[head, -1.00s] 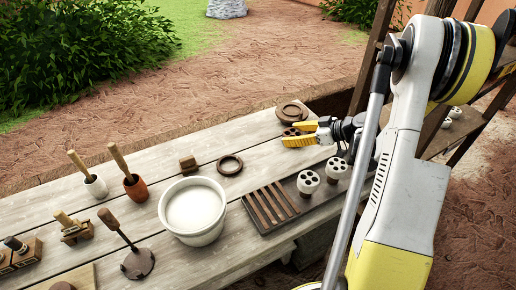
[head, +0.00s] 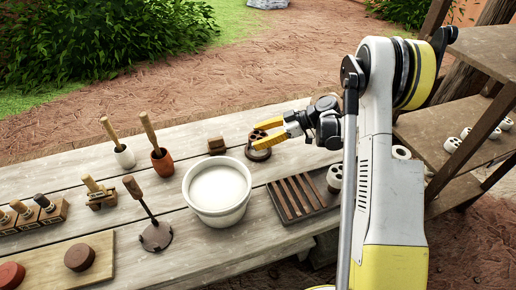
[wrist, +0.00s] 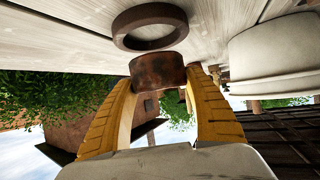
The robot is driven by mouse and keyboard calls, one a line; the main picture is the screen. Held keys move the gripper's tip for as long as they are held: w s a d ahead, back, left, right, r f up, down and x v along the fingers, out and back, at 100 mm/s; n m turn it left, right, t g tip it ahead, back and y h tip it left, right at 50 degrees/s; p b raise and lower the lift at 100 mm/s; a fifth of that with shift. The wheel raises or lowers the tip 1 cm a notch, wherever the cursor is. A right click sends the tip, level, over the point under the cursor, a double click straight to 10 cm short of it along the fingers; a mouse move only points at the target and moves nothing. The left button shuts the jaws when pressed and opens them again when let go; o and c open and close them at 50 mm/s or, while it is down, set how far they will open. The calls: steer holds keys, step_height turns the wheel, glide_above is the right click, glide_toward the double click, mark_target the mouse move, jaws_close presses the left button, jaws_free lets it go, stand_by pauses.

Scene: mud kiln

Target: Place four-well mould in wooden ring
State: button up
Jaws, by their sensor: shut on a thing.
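The four-well mould is a short dark brown cylinder (wrist: 157,72), gripped between my two yellow fingers. In the head view the mould (head: 259,136) shows dark wells on its top. My gripper (head: 262,133) is shut on it and reaches in from the right. The wooden ring (head: 258,156) is a dark, flat, open ring lying on the table. In the head view the mould appears just over the ring and hides part of it. In the wrist view the ring (wrist: 150,45) is empty, with the mould close to it but outside it; the exact gap is unclear.
A white bucket (head: 217,191) stands close to the ring, on its front left. A small brown block (head: 216,145) sits to the left. Shelves (head: 455,155) stand at the right.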

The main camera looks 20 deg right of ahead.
steer(key=shift+f+b, duration=0.95)
steer(key=shift+f, duration=1.05)
steer(key=shift+f, duration=0.15)
steer(key=o, duration=1.4)
steer(key=shift+c, duration=0.2)
